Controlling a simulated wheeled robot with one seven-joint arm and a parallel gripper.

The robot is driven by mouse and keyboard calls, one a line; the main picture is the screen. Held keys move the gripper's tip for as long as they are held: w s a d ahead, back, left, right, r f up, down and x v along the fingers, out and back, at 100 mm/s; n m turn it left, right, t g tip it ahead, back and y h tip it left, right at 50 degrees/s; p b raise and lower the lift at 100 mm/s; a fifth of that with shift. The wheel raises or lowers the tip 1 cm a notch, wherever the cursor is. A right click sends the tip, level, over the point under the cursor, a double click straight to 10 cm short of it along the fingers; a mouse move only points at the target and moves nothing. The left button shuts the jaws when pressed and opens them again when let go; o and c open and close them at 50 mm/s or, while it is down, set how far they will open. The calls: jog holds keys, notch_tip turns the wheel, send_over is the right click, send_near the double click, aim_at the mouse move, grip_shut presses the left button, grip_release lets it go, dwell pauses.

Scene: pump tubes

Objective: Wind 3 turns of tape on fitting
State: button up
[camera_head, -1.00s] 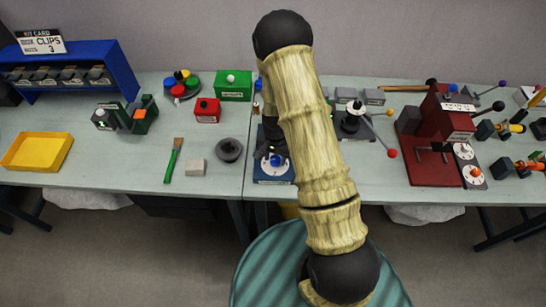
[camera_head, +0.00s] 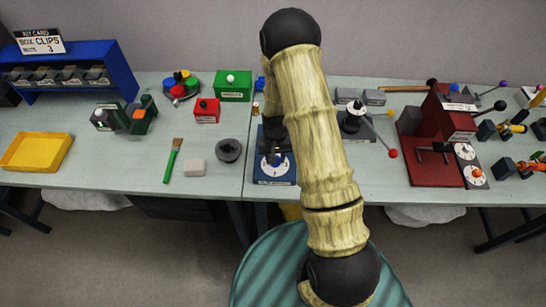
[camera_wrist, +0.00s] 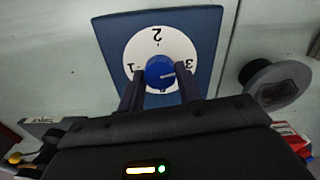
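A blue plate (camera_head: 270,181) lies at the front edge of the table in the head view. It carries a white dial (camera_wrist: 157,36) marked with 1, 2 and 3, and a blue knob (camera_wrist: 160,69) at its centre. The knob's pointer line faces right, close to the 3, in the wrist view. My gripper (camera_wrist: 159,79) has one dark finger on each side of the knob, very close to it. Whether the fingers press on it is not clear. In the head view my gripper (camera_head: 275,147) is over the dial. No tape or fitting can be made out with certainty.
A dark round spool-like piece (camera_head: 229,150), a pale block (camera_head: 195,167) and a green-handled brush (camera_head: 173,160) lie to the left. A red press-like fixture (camera_head: 433,172) and a dark lever device (camera_head: 354,121) stand to the right. My arm hides part of the table.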

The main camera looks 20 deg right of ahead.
jog(key=c, duration=0.3)
jog(key=shift+m, duration=0.6)
jog(key=o, duration=1.1)
jog(key=shift+o, duration=0.2)
notch_tip(320, 180, up, 17)
jog(key=b, duration=0.3)
jog(key=shift+r, duration=0.2)
